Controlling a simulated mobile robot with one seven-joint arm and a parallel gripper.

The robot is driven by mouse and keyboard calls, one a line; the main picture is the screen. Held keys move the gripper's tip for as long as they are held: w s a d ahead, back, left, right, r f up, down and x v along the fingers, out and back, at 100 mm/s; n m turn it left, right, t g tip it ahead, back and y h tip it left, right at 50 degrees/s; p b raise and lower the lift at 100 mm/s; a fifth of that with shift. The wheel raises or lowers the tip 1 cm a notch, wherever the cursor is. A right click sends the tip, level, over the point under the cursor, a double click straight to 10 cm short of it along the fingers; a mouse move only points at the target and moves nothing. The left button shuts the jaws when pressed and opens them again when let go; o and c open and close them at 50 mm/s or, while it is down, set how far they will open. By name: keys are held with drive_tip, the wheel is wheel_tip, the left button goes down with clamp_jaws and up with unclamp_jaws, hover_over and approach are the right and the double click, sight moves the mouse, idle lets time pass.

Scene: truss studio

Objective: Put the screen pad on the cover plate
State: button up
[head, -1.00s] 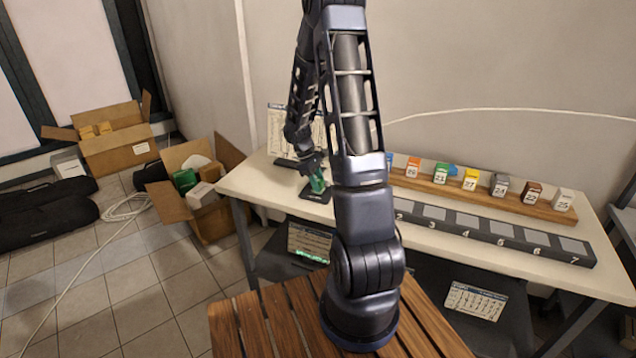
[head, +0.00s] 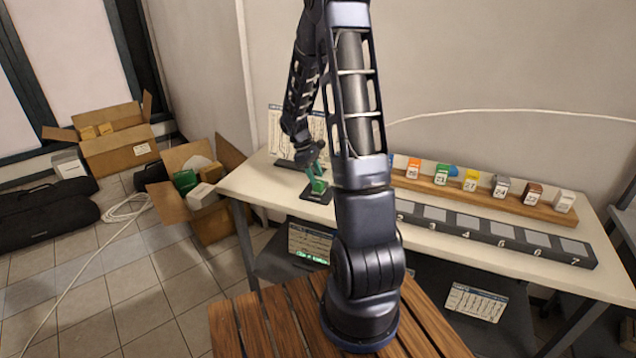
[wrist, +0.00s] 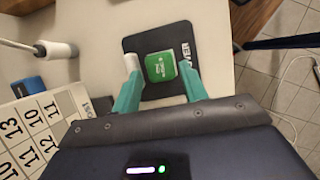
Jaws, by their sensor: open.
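The screen pad, a green block with white lettering (wrist: 160,67), lies flat on the cover plate, a dark plate marked "OVER" where its lettering shows (wrist: 186,30). The pad rests near the plate's middle and also shows small in the head view (head: 318,187), with the plate (head: 309,198) under it on the table's left part. My gripper (wrist: 159,78) is open, with one teal finger on each side of the pad in the wrist view. In the head view my gripper (head: 315,174) hangs just above the pad.
A calendar stand (head: 290,130) stands behind the plate. A wooden rack (head: 480,196) holds several coloured numbered blocks, and a dark numbered strip (head: 490,232) lies in front. In the wrist view, a white roll (wrist: 56,50) is at left. Open cardboard boxes (head: 200,190) sit on the floor.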

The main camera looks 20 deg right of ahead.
drive_tip(key=v, duration=0.8)
drive_tip(key=s+a+r+m+t+y, duration=0.1)
drive_tip(key=s+a+r+m+t, duration=0.25)
drive_tip(key=s+r, duration=1.05)
drive_tip(key=s+a+r+m+t+y, duration=0.1)
drive_tip(key=s+r+m+t, duration=0.1)
drive_tip(key=s, duration=0.5)
drive_tip(key=s+a+r+m+t+y, duration=0.1)
drive_tip(key=s+r+m+t, duration=0.1)
drive_tip(key=s, duration=0.6)
wheel_tip(320, 180, up, 2)
drive_tip(key=shift+a+r+m, duration=0.15)
drive_tip(key=shift+a+m, duration=0.05)
drive_tip(key=shift+m, duration=0.55)
